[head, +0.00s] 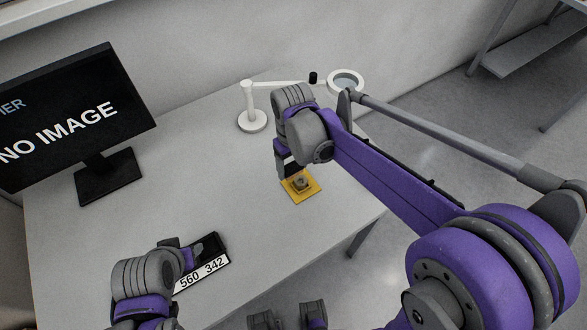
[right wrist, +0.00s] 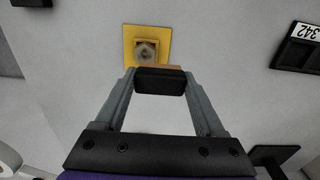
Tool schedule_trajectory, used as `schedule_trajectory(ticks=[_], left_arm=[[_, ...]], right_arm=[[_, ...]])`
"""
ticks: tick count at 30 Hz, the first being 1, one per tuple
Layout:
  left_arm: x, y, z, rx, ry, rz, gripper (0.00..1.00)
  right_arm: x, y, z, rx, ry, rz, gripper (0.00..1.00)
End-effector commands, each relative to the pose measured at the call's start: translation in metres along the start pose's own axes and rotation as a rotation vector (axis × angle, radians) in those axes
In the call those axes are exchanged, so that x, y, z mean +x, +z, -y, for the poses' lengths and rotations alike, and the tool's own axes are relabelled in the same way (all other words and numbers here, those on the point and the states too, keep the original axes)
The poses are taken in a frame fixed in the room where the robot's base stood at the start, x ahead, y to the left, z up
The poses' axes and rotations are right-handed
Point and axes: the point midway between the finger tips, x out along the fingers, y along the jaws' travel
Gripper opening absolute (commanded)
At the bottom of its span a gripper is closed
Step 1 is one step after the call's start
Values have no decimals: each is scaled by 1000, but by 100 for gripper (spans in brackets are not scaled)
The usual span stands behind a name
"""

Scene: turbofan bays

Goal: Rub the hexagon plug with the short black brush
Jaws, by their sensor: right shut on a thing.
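The hexagon plug (head: 301,183) is a grey-brown piece on a square yellow plate on the table; it also shows in the right wrist view (right wrist: 147,50). My right gripper (right wrist: 160,82) is shut on the short black brush (right wrist: 160,80), a dark block with a tan edge on the plug side. In the head view this gripper (head: 289,164) is just behind and above the plug, and the brush is mostly hidden. I cannot tell whether the brush touches the plug. My left gripper (head: 192,256) is by the black labelled holder; its fingers are not clear.
The black holder (head: 221,245) with a white number label lies at the table's front. A monitor (head: 75,115) stands at the left. A white magnifier lamp (head: 252,118) stands at the back. The middle of the grey table (head: 190,180) is clear. The table's right edge is near the plate.

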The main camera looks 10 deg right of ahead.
Motion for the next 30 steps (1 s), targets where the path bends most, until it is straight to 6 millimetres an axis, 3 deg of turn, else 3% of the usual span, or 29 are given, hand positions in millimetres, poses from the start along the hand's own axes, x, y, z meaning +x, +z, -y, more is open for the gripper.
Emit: schedule_trajectory(ticks=[3,8,24,30], left_arm=[[-8,-8,0,0,0,-6,50],[-11,-11,0,0,0,-9,50],[-10,-10,0,0,0,-8,50],[8,7,0,0,0,6,50]], right_arm=[[-14,-4,-1,1,0,-2,19],[-20,-6,-2,1,0,-1,19],[-19,-5,-2,1,0,0,19],[-14,-5,-1,2,-1,3,19]])
